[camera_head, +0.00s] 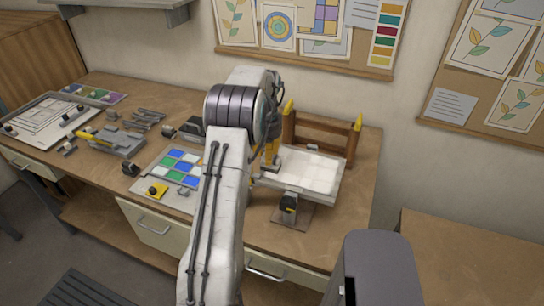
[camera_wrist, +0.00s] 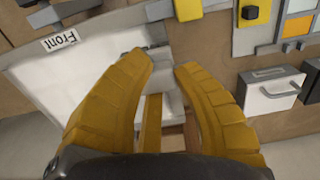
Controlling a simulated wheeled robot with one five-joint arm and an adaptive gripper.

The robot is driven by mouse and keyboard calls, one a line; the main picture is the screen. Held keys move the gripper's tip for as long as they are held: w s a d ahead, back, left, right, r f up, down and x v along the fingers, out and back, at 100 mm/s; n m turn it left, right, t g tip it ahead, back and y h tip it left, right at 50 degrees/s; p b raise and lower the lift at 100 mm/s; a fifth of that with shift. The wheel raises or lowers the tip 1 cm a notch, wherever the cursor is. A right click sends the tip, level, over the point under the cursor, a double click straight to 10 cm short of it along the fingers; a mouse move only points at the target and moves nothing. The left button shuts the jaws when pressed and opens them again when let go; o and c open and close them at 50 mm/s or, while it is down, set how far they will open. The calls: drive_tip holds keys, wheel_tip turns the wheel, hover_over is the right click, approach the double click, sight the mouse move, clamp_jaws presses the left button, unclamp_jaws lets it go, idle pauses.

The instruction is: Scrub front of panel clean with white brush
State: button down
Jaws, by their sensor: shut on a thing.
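The panel (camera_head: 312,172) is a pale, whitish slab with a grey rim, held on a stand on the workbench. In the wrist view the panel (camera_wrist: 95,65) fills the left and carries a label reading "Front" (camera_wrist: 60,40). My gripper (camera_wrist: 166,68) has yellow fingers and is shut on what seems to be the white brush (camera_wrist: 168,88), a pale piece between the fingertips, mostly hidden. In the head view my gripper (camera_head: 270,152) is at the panel's left edge, partly behind my arm. Whether the brush touches the panel cannot be told.
A wooden rack (camera_head: 318,135) with yellow-tipped posts stands behind the panel. A sheet of blue and green glass squares (camera_head: 178,166) lies left of my arm. A grey tray (camera_head: 115,142) and a framed drawing (camera_head: 42,118) are farther left. The bench (camera_head: 358,190) is bare to the panel's right.

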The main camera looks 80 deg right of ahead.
drive_tip(key=shift+w, duration=0.2)
drive_tip(key=shift+r, duration=0.1)
drive_tip(key=shift+r, duration=1.95)
